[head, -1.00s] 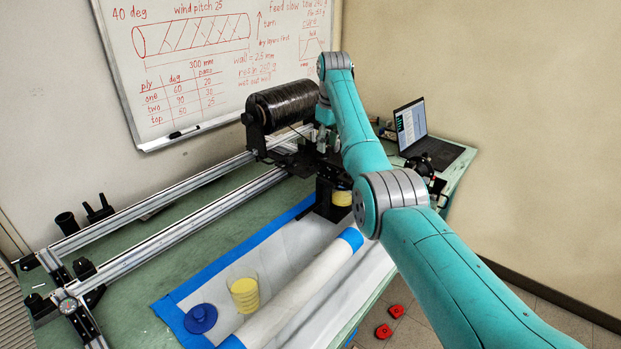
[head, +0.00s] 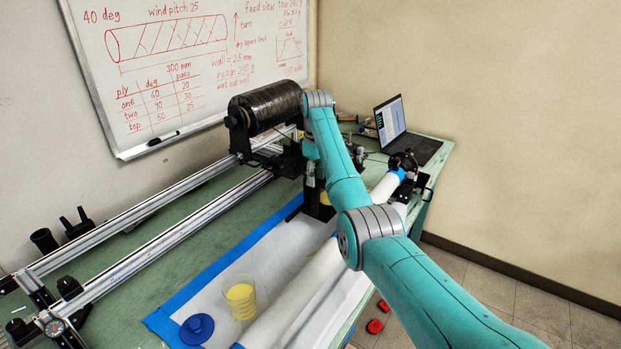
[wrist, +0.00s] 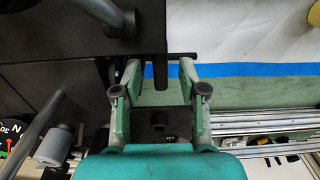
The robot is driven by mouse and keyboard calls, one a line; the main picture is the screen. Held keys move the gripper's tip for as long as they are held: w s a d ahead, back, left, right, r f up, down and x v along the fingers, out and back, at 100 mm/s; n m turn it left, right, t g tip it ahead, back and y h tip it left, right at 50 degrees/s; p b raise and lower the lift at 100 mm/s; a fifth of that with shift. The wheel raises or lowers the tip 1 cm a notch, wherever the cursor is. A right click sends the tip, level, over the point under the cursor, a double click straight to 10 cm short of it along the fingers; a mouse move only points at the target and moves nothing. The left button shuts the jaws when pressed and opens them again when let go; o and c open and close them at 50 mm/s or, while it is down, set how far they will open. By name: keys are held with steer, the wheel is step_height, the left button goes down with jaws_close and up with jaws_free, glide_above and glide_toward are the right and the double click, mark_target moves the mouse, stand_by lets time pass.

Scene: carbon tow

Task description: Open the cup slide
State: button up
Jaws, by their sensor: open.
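My gripper (wrist: 160,72) is open in the wrist view, with its two green fingers spread apart. A large black block (wrist: 80,45) fills the upper left of the wrist view. A bit of yellow shows on that part.
The black tow spool (head: 265,108) stands beside the arm. Metal rails (head: 150,225) run along the green table. A clear cup of yellow liquid (head: 240,297) and a blue lid (head: 197,328) sit at the front. A laptop (head: 405,130) is at the right back.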

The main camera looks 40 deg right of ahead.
steer(key=shift+f, duration=0.35)
steer(key=shift+c, duration=0.3)
jaws_close()
steer(key=shift+a, duration=0.15)
